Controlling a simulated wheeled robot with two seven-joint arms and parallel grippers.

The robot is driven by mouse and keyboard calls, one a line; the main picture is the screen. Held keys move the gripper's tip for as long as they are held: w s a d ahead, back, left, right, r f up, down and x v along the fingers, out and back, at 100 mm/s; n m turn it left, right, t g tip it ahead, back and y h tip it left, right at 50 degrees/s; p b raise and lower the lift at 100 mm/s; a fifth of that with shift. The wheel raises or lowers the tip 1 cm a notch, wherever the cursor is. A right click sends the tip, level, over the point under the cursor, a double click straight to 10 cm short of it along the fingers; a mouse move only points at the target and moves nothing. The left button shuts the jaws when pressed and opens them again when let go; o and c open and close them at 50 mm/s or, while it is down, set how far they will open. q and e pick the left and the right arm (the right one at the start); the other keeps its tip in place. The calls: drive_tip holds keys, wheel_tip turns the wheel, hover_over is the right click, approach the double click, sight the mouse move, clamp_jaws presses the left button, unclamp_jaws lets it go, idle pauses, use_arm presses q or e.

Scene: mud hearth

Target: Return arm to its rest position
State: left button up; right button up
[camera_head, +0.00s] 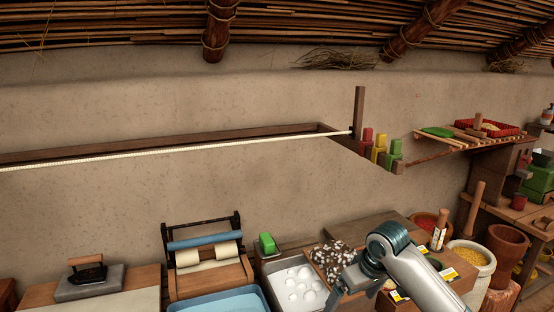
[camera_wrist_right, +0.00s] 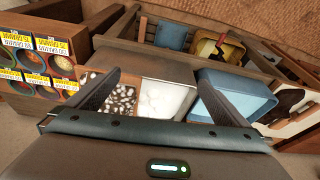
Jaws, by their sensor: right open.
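My right arm (camera_head: 400,260) comes in at the bottom of the head view, right of the middle, bent at a grey and teal joint. Its gripper is not clearly seen there. In the right wrist view my right gripper (camera_wrist_right: 158,80) is open, its two dark fingers wide apart with nothing held between them. Past the fingers lie a tray of black and white pieces (camera_wrist_right: 122,98) and a white tray (camera_wrist_right: 165,98), apart from the fingers as far as I can tell. My left arm and gripper are not in view.
A blue basin (camera_head: 232,302) and a roller press (camera_head: 203,255) stand left of the arm. A flat iron (camera_head: 88,268) is further left. A bowl of yellow grain (camera_head: 468,257) stands to the right. A wall shelf with a pale cord (camera_head: 190,152) runs above; the space between is free.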

drive_tip(key=s+a+f+y, duration=0.1)
drive_tip(key=s+a+f, duration=0.3)
drive_tip(key=s+f, duration=1.3)
drive_tip(key=s+d+f+m+h, duration=0.15)
drive_tip(key=s+d, duration=0.25)
drive_tip(key=s, duration=0.8)
drive_tip(key=s+d+f+m+h, duration=0.1)
drive_tip(key=s+d+m, duration=0.15)
drive_tip(key=s, duration=0.95)
wheel_tip(320, 180, down, 30)
drive_tip(key=s+n, duration=0.1)
drive_tip(key=s, duration=0.1)
drive_tip(key=s+d+f+g, duration=0.1)
drive_tip(key=s+d+f, duration=0.1)
drive_tip(key=s+f, duration=0.6)
drive_tip(key=s+d+f+g+b, duration=0.1)
drive_tip(key=s+f, duration=0.7)
drive_tip(key=s, duration=0.1)
drive_tip(key=shift+s+d+f, duration=0.35)
drive_tip(key=shift+s+f, duration=0.05)
